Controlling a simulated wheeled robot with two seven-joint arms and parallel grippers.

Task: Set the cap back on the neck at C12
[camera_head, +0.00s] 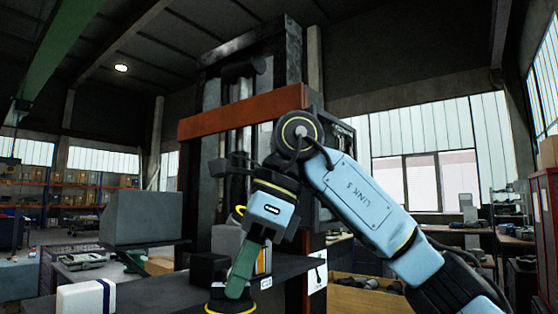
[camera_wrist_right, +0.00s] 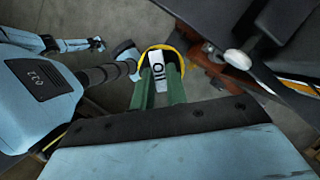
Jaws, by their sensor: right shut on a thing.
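My right gripper (camera_head: 240,290) reaches down with green fingers, shut on a dark cap with a yellow rim (camera_head: 230,308) at the bottom edge of the head view. In the right wrist view the cap's yellow rim (camera_wrist_right: 178,52) shows beyond the green fingers (camera_wrist_right: 161,96). A white label reading "OIL" (camera_wrist_right: 157,72) lies between them. A small C12 tag (camera_head: 266,283) sits on the dark shelf, just right of the fingers. I cannot make out the neck, nor whether the cap touches anything below. My left gripper is not clearly seen.
The dark shelf (camera_head: 295,264) lies behind the fingers, with a black block (camera_head: 209,270) on it. A white box with a dark stripe (camera_head: 86,297) stands at the lower left. A grey block (camera_head: 142,217) is at the left. A tall dark frame with an orange beam (camera_head: 240,115) rises behind.

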